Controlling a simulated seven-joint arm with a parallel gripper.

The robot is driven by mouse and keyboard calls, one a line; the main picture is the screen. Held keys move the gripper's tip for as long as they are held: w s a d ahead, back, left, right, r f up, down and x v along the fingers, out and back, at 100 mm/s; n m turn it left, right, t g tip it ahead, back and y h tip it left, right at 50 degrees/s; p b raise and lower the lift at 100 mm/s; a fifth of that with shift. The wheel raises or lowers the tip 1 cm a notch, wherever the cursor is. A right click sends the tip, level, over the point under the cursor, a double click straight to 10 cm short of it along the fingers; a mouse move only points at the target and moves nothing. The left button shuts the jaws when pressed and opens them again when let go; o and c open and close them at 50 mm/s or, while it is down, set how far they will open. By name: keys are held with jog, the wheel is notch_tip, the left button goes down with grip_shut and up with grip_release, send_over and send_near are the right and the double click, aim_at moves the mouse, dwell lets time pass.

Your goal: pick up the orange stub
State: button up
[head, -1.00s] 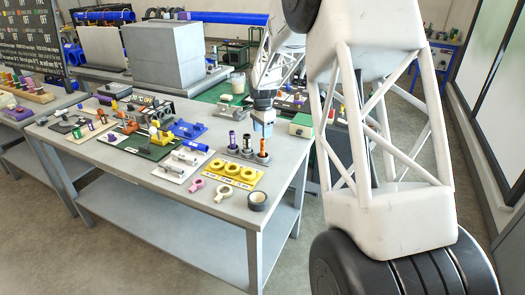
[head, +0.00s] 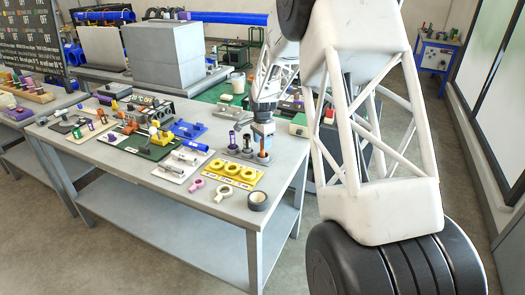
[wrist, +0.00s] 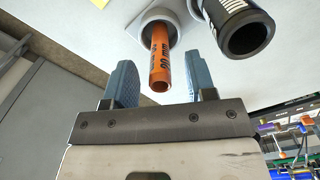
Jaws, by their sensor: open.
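The orange stub (wrist: 161,62) stands in a round pale socket of the stub stand, with dark "20 mm" lettering on its side. In the head view the orange stub (head: 263,154) is the rightmost of the stubs at the table's right edge. My gripper (head: 263,132) is right above it. In the wrist view my gripper (wrist: 164,80) is open, with one blue finger on each side of the stub and visible gaps between. The stub's lower part is hidden in its socket.
A purple stub (head: 232,138) stands at the left of the row. A yellow holder with rings (head: 232,173) and a roll of black tape (head: 257,201) lie in front.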

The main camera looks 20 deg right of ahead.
jog(key=shift+f, duration=1.15)
jog(key=shift+c, duration=0.2)
grip_shut()
